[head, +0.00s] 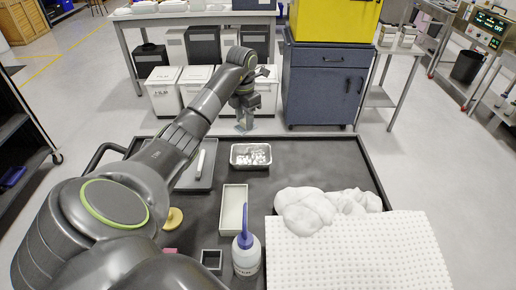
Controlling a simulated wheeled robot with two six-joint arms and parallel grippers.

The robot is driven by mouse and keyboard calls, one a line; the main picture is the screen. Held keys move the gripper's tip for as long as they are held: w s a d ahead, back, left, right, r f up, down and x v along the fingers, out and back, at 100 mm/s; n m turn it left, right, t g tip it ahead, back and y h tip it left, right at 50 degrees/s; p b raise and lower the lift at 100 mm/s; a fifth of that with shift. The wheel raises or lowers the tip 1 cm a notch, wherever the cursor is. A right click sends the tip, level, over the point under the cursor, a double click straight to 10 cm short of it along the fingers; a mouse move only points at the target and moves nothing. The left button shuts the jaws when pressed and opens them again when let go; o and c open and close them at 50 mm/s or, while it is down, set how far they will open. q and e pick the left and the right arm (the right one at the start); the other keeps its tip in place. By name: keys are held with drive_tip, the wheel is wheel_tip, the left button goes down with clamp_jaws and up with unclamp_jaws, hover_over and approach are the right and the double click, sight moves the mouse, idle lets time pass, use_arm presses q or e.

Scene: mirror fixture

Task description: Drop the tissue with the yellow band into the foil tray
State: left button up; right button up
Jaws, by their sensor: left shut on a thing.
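The foil tray (250,165) is a small silver rectangular dish near the far edge of the dark cart top, with small pale pieces in it. My left gripper (244,124) points down just beyond and above the foil tray, at the cart's far edge. It is shut on a small greyish thing, too small to identify. I cannot make out a yellow band on any tissue. My right gripper is out of view.
On the cart top (290,155) are a pale rectangular tray (233,212), a squeeze bottle (246,256), a small square box (211,259), a tan round piece (173,219), a white fluffy heap (312,208) and a white dimpled sheet (360,255).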

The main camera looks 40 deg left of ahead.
use_arm(q)
drive_tip(key=shift+s+f, duration=0.15)
drive_tip(key=shift+f, duration=0.4)
wheel_tip(320, 180, down, 3)
drive_tip(key=shift+f+b, duration=0.1)
drive_tip(key=shift+b, duration=1.1)
drive_tip(key=shift+f+b, duration=0.3)
drive_tip(key=shift+f, duration=0.3)
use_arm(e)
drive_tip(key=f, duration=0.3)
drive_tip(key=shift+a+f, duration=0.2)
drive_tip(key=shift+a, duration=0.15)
use_arm(q)
drive_tip(key=o, duration=1)
drive_tip(key=shift+c, duration=0.2)
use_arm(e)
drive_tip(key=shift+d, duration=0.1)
use_arm(q)
drive_tip(key=shift+r, duration=0.15)
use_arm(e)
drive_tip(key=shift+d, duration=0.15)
